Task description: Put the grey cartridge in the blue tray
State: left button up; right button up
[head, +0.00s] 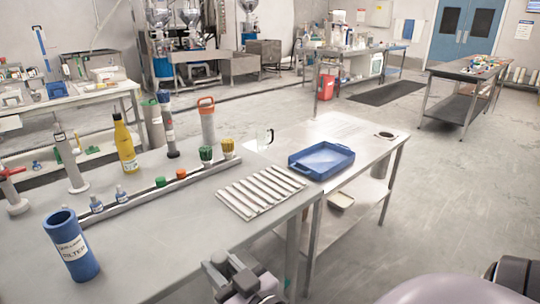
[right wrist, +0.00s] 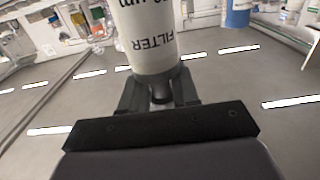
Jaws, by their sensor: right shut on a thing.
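My right gripper (head: 232,272) is at the bottom of the head view, in front of the workbench edge. In the right wrist view, its fingers (right wrist: 160,92) are shut on the narrow end of a pale grey cartridge (right wrist: 147,38) with "FILTER" print. The cartridge's far end is cut off by the top of that view. I cannot make it out clearly in the head view. The blue tray (head: 322,174) lies on the metal side table, right of the workbench, and looks empty. My right gripper is apart from it, lower left in the head view. My left gripper is not in view.
A blue filter cartridge (head: 74,246) stands on the workbench (head: 150,245) at front left. A rail (head: 150,196), a yellow bottle (head: 125,148) and several cylinders stand farther back. The side table (head: 300,140) has bare room.

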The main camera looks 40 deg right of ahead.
aim_at(322, 162)
jog(key=l+u, duration=0.1)
jog(key=l, duration=1.65)
jog(key=i+l, duration=0.1)
jog(key=l, duration=0.55)
jog(key=l+u, duration=0.1)
jog(key=l, duration=0.6)
jog(key=i, duration=0.05)
